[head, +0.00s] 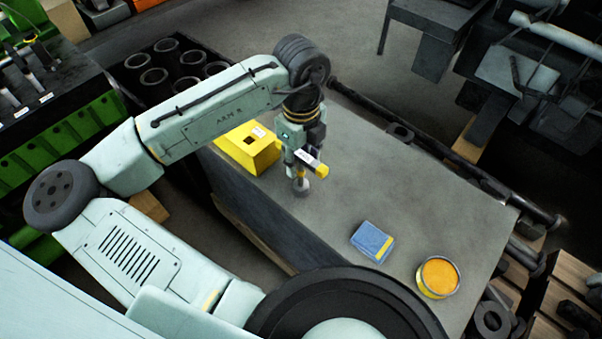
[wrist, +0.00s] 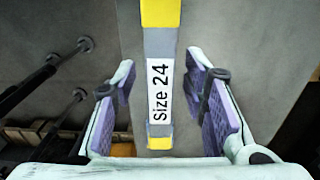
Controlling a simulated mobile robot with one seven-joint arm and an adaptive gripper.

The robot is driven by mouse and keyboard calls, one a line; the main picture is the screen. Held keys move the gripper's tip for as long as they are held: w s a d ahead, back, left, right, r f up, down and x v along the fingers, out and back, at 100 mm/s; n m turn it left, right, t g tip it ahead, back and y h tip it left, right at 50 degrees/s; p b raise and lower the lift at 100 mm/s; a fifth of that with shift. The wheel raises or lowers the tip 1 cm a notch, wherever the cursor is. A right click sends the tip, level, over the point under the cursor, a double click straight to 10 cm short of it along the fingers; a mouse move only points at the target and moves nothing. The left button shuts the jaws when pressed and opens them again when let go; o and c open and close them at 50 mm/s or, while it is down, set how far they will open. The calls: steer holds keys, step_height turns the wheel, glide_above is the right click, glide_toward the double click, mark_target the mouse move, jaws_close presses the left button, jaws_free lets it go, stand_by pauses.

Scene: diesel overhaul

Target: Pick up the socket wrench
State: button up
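The socket wrench has a grey bar with yellow ends and a white label, which reads "Size 24" in the wrist view (wrist: 160,88). In the head view the socket wrench (head: 311,162) shows its bar just under my gripper, with a round grey socket below it at the workbench top. I cannot tell whether the socket touches the top. My gripper (head: 301,152) points down over the bar.
The grey workbench (head: 420,210) carries a yellow block with a square hole (head: 248,150), a blue box (head: 372,242) and a round tin with orange contents (head: 438,277). A dark long shaft (head: 440,150) lies along the far edge.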

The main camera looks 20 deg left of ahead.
jaws_close()
stand_by(0.5)
stand_by(0.4)
